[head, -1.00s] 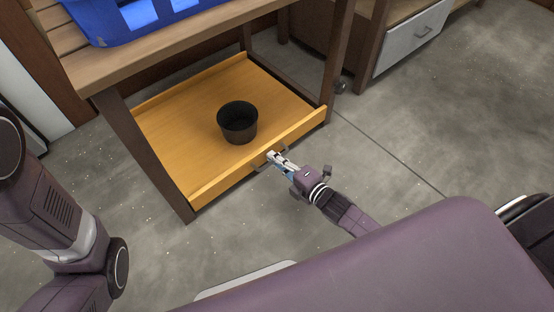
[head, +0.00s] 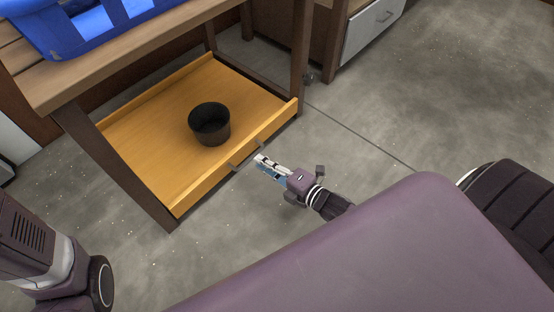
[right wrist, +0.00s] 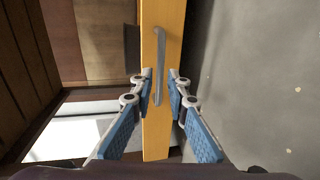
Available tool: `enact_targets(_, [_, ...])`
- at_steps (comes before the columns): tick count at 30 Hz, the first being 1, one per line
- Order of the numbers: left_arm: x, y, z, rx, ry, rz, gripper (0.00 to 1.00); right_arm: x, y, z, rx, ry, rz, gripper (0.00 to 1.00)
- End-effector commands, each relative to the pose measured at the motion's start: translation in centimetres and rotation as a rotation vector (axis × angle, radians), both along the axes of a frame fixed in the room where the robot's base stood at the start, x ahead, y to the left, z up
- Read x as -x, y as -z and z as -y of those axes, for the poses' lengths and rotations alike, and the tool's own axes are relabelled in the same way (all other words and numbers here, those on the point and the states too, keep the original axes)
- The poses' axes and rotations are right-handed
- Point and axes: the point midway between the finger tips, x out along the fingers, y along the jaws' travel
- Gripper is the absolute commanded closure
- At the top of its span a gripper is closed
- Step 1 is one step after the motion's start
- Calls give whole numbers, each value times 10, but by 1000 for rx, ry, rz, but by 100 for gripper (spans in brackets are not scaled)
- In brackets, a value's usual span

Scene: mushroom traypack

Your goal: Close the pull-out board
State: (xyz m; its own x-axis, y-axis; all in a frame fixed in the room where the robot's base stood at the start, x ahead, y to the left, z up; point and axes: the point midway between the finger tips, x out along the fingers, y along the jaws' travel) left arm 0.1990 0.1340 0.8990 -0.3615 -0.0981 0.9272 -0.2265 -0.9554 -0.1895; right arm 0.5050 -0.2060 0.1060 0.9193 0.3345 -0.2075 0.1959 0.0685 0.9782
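The yellow pull-out board (head: 140,132) sits low in the wooden table frame, with its front panel (head: 210,186) at the front legs, nearly in line with them. A dark grey handle (head: 247,154) is on the panel and also shows in the right wrist view (right wrist: 160,55). A dark round pot (head: 210,128) stands upright on the board. My right gripper (head: 260,163) is just in front of the handle, seemingly apart from it. In the right wrist view its fingers (right wrist: 160,80) are parted, with nothing held. My left gripper is out of view.
A blue crate (head: 75,40) stands on the tabletop (head: 110,75). A cabinet with a white drawer (head: 370,30) is at the back right. The grey floor (head: 420,90) is clear right of the table.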

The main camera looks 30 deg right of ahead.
Motion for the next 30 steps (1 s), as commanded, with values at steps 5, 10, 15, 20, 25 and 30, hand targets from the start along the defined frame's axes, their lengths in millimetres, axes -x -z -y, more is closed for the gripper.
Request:
enact_targets(5, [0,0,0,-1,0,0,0,32,-6,11,0,0,-2,85])
enact_targets(10, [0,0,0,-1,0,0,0,50,-11,18,-1,0,-1,85])
enact_targets(15, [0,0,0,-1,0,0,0,57,-13,21,0,0,0,85])
enact_targets(20, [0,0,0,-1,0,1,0,58,-14,21,0,0,0,85])
enact_targets(25, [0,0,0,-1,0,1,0,57,-13,21,0,0,0,85])
enact_targets(30, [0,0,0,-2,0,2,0,57,-13,21,0,0,0,85])
